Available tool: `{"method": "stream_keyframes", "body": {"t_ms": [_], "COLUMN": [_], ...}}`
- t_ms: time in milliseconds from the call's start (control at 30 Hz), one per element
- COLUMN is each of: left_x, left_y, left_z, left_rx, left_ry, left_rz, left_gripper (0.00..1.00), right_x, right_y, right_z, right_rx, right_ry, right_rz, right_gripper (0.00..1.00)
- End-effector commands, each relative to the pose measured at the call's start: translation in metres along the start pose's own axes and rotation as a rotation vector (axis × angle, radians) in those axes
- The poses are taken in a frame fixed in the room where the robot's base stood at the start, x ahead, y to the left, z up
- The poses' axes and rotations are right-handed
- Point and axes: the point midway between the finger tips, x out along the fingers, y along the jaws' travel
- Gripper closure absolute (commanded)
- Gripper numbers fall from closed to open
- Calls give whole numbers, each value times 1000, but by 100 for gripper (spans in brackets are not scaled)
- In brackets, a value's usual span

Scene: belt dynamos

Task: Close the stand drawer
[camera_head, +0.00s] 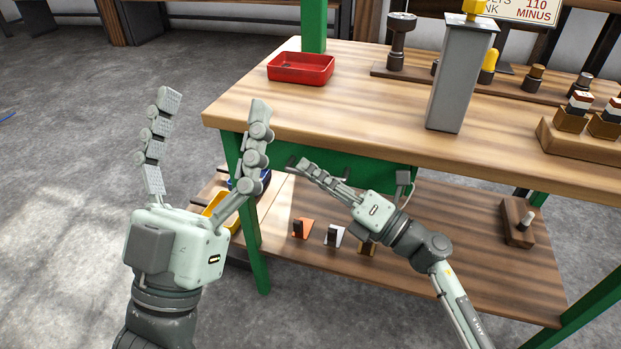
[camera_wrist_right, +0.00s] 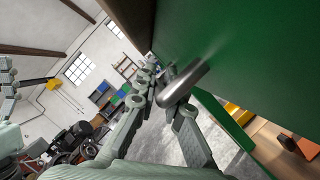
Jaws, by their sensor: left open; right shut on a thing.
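The stand drawer's green front (camera_head: 345,167) shows below the edge of the wooden tabletop. In the right wrist view the green front (camera_wrist_right: 250,50) fills the upper right, with a metal handle (camera_wrist_right: 183,84) standing out from it. My right gripper (camera_head: 300,165) is at the drawer front, its fingers closed around the handle; the handle lies between the fingertips in the wrist view (camera_wrist_right: 165,95). How far the drawer stands out is hard to tell. My left gripper (camera_head: 214,104) is open and empty, fingers spread upward, left of the table corner.
On the tabletop (camera_head: 370,120) stand a red tray (camera_head: 301,68), a grey post (camera_head: 458,80) and racks of parts. The lower shelf (camera_head: 470,265) holds small orange, white and yellow pieces. A green leg (camera_head: 257,255) stands between my arms. The floor at left is clear.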

Motion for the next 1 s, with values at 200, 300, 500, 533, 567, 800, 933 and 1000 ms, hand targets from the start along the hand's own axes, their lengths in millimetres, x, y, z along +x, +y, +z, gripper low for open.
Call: {"method": "stream_keyframes", "body": {"t_ms": [200,300,500,533,567,800,933,1000], "left_x": [0,1,2,4,4,2,2,2], "left_y": [0,-1,-1,-1,-1,-1,-1,-1], "left_z": [1,1,-3,-5,-6,-4,-3,-3], "left_rx": [1,1,1,0,-1,0,0,0], "left_ry": [-1,-2,7,13,15,8,6,6], "left_rz": [-1,-2,-4,-5,-6,-4,-3,-3], "left_gripper": [20,20,20,20,20,20,20,20], "right_x": [0,0,0,0,-1,-32,-61,-76], "right_y": [-3,-2,-2,-2,-2,-2,-3,-3], "right_z": [6,5,4,4,4,2,2,2], "right_rx": [-4,-4,-3,-3,-3,-1,-1,-1], "right_ry": [-14,-13,-12,-11,-11,-9,-9,-9], "right_rz": [-9,-8,-6,-6,-6,-9,-11,-10], "right_gripper": [83,81,81,81,81,81,81,81]}}
